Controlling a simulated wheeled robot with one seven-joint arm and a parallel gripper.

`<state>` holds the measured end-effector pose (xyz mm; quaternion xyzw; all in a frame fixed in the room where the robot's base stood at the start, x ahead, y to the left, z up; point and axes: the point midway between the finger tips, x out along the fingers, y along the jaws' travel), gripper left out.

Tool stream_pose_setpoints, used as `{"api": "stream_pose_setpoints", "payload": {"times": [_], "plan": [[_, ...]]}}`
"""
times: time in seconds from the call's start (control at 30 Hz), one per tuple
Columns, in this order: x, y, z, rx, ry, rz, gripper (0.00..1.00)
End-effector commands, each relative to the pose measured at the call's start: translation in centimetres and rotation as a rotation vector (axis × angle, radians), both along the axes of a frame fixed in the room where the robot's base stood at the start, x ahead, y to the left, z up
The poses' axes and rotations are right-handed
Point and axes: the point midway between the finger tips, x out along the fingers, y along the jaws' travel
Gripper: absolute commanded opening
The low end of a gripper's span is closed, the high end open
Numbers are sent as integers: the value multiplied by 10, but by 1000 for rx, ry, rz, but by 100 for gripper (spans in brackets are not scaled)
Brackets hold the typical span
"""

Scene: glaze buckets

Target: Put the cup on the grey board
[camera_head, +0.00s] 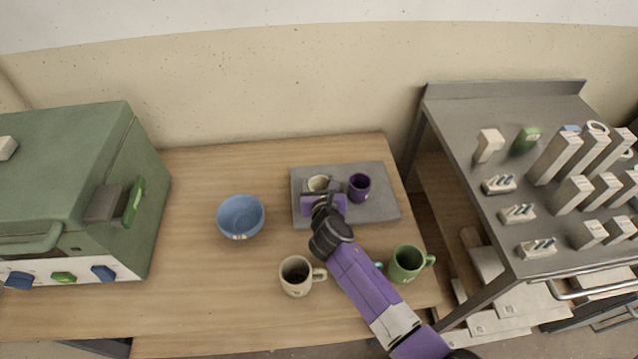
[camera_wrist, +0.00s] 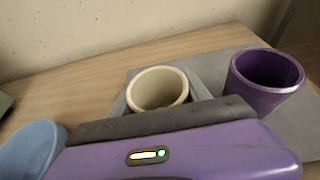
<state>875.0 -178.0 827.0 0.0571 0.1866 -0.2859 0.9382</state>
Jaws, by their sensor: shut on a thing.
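A cream cup (camera_head: 318,183) is upright between the fingers of my gripper (camera_head: 319,192), over the left part of the grey board (camera_head: 380,209). In the wrist view the cream cup (camera_wrist: 158,88) shows its open rim, with a grey finger on each side. My gripper is shut on it; its body hides the cup's lower part, so I cannot tell whether the cup touches the board. A purple cup (camera_head: 359,187) stands on the board just right of my gripper. It also shows in the wrist view (camera_wrist: 262,85).
A blue bowl (camera_head: 240,218) stands left of the board. A cream mug (camera_head: 295,278) and a green mug (camera_head: 407,265) stand in front, either side of my arm. A green kiln-like box (camera_head: 75,190) is at left, a grey metal table (camera_head: 470,130) with blocks at right.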

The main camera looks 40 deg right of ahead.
Motion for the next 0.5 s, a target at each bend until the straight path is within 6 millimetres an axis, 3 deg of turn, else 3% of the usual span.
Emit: {"api": "stream_pose_setpoints", "payload": {"times": [0.07,0.1,0.2,0.5], "plan": [[0,0,-2,-1,-1,0,7],[0,0,-3,0,0,0,57],[0,0,-3,0,0,0,77],[0,0,-2,0,0,0,77]]}}
